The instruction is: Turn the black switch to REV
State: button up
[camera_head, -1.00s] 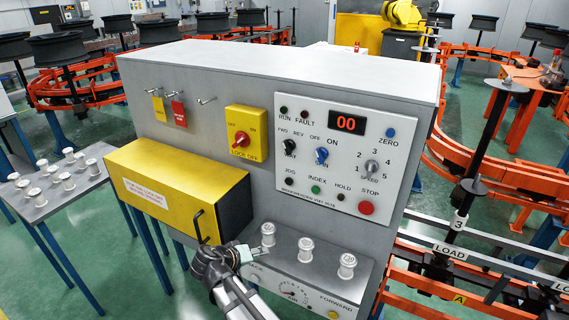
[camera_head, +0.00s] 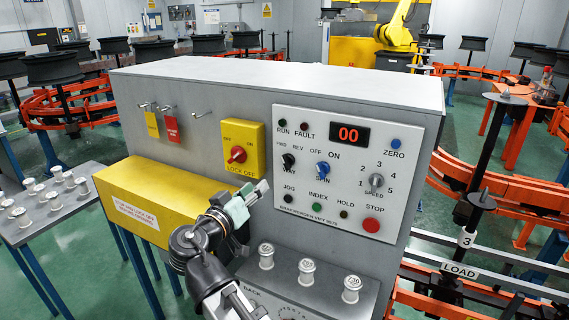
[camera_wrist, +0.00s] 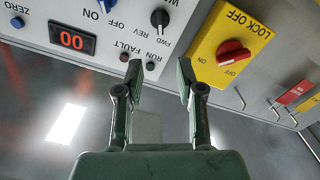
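The black switch (camera_head: 288,160) is a round knob at the upper left of the white control panel, under the FWD and REV labels. It also shows in the wrist view (camera_wrist: 159,18), upside down, and its pointer appears to lie nearer FWD, though it is small. My gripper (camera_head: 251,198) is below and left of the switch, apart from the panel. In the wrist view my gripper (camera_wrist: 159,69) is open and empty, with the switch beyond the fingertips near the top edge.
A yellow lock-off plate (camera_head: 239,150) with a red knob is left of the panel. A blue switch (camera_head: 322,169) is just right of the black one. A yellow box (camera_head: 165,198) juts out at left. Several white spindles (camera_head: 307,271) stand on the lower ledge.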

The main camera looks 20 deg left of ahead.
aim_at(284, 162)
jog(key=w+p, duration=0.1)
jog(key=w, duration=0.3)
jog(key=w+d+p, duration=0.1)
jog(key=w, duration=0.4)
jog(key=w+d+p, duration=0.1)
jog(key=w, duration=0.3)
jog(key=shift+w+r+p, duration=0.1)
jog(key=shift+w+p, duration=0.3)
jog(key=shift+w+d, duration=0.15)
jog(key=shift+w, duration=0.5)
grip_shut()
